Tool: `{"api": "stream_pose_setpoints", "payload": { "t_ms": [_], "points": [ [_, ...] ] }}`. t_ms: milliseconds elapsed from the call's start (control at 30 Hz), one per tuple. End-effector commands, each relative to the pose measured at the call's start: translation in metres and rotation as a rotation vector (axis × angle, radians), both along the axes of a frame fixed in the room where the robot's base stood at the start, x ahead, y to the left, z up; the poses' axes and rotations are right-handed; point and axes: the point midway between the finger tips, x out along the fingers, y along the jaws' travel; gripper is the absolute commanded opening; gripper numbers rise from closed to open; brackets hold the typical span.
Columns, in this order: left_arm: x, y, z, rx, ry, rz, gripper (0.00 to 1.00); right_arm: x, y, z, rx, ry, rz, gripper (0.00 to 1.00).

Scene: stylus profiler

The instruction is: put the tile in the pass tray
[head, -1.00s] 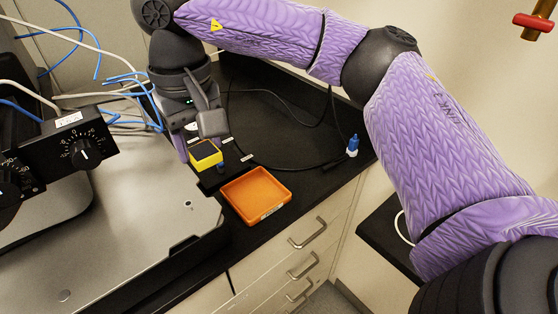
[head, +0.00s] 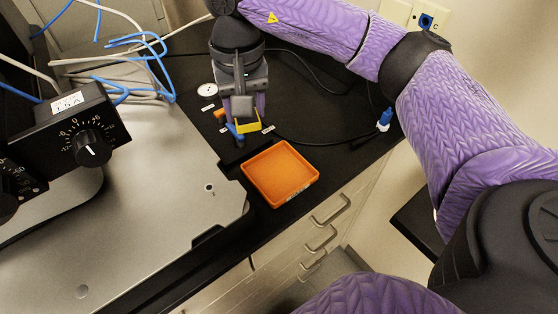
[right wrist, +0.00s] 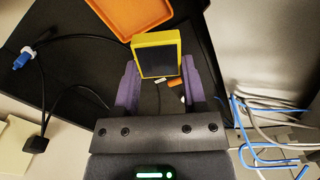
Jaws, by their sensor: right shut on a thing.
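The tile (head: 248,127) has a yellow rim and a dark face; the dark face shows best in the right wrist view (right wrist: 158,62). My right gripper (head: 245,110) is shut on it, with one purple finger on each side in the right wrist view (right wrist: 160,72). The tile is beyond the orange tray (head: 280,174) in the head view, not over it. The tray lies empty on the black counter, with a small label on its front wall too small to read. The tray is partly cut off in the right wrist view (right wrist: 128,14). My left gripper is out of view.
A grey metal instrument base (head: 150,200) borders the tray's left side. A black dial box (head: 80,130) stands on it. Small blue and orange items and a white disc (head: 207,90) lie near the gripper. A cable with a blue plug (head: 384,119) crosses the counter at right.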

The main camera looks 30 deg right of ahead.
Motion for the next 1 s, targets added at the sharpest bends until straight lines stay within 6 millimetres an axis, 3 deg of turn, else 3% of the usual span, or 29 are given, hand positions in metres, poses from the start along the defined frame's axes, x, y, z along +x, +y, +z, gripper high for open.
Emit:
{"api": "stream_pose_setpoints", "payload": {
  "t_ms": [200, 400, 467, 633, 900, 1000],
  "points": [
    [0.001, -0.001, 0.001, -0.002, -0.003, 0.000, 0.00, -0.008, -0.028, -0.036, 0.001, 0.008, -0.215, 0.00],
    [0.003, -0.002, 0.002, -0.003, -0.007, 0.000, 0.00, -0.015, -0.052, -0.059, -0.003, 0.003, -0.380, 0.00],
    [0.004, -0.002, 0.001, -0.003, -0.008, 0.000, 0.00, -0.016, -0.054, -0.068, -0.004, 0.004, -0.398, 0.00],
    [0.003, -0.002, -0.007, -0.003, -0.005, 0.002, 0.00, -0.017, -0.055, -0.111, -0.003, 0.005, -0.404, 0.00],
    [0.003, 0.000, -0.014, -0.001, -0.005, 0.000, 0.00, -0.017, -0.055, -0.155, -0.003, 0.004, -0.401, 0.00],
    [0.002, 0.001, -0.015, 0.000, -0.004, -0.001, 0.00, -0.017, -0.055, -0.163, -0.003, 0.002, -0.400, 0.00]
  ]
}}
